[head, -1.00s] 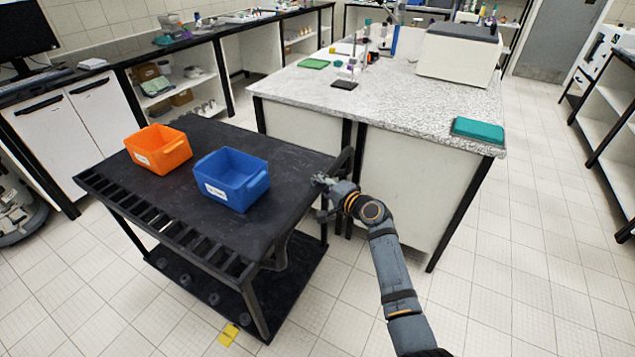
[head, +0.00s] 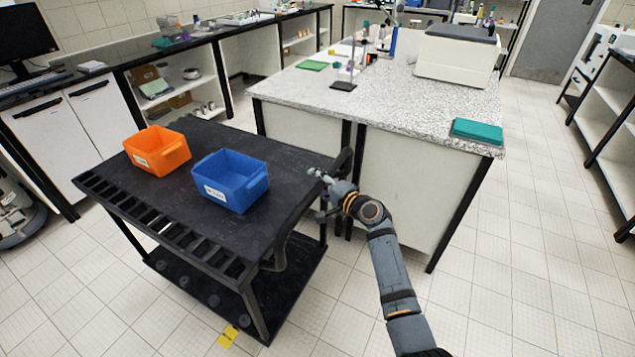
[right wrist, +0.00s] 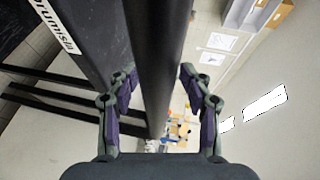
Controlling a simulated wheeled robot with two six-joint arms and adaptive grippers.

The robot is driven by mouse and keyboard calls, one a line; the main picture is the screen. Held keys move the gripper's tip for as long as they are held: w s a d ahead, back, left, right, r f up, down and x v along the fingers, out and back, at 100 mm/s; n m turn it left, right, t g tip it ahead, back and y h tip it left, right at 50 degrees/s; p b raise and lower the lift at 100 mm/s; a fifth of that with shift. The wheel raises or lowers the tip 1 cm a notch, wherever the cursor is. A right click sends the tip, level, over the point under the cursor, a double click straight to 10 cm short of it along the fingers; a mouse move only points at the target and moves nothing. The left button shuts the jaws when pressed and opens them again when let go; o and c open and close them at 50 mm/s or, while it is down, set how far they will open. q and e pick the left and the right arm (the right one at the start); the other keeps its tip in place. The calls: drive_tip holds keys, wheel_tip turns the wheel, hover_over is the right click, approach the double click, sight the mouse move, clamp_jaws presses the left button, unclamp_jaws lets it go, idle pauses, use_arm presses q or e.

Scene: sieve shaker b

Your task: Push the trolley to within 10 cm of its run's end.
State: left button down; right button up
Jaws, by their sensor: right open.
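The black trolley (head: 285,180) stands on the tiled floor left of centre in the head view, its far right corner close to the speckled bench. An orange bin (head: 158,150) and a blue bin (head: 231,180) stand on its top. My right gripper (head: 322,177) is at the trolley's right end, beside the dark push handle (head: 345,165). In the right wrist view the open fingers (right wrist: 160,85) stand on either side of a dark bar (right wrist: 158,50), with gaps visible on both sides. My left gripper is not in view. A yellow marker (head: 228,337) lies on the floor by the trolley's near end.
A speckled bench (head: 430,112) with a white box-shaped device (head: 456,58) and a teal case (head: 477,131) stands behind and right of the trolley. White cabinets (head: 85,120) line the left wall. Tiled floor is free at right and in front.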

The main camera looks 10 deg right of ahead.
drive_tip(key=v, duration=1.2)
drive_tip(key=s+d+f+n+g+h, duration=0.1)
drive_tip(key=s+d+f+g+h, duration=0.2)
drive_tip(key=f, duration=1.1)
drive_tip(key=s+d+f+n+g+h, duration=0.1)
drive_tip(key=s+d+f+h, duration=0.3)
drive_tip(key=f, duration=1.1)
drive_tip(key=s+d+f+n+g+h+p, duration=0.1)
drive_tip(key=s+d+f+n+g, duration=0.3)
drive_tip(key=s+f, duration=1.1)
drive_tip(key=s+d+f+n+g, duration=0.1)
drive_tip(key=s+f, duration=0.2)
drive_tip(key=s, duration=0.6)
drive_tip(key=s+d+f+n+g+h, duration=0.1)
drive_tip(key=s+f, duration=0.3)
drive_tip(key=s, duration=0.5)
drive_tip(key=s+d+f+n+g, duration=0.1)
drive_tip(key=s+f+n+g, duration=0.1)
drive_tip(key=s, duration=0.7)
drive_tip(key=shift+d+f+n+h+p, duration=0.3)
drive_tip(key=shift+f+n, duration=0.2)
drive_tip(key=shift+f, duration=0.35)
drive_tip(key=shift+a, duration=0.1)
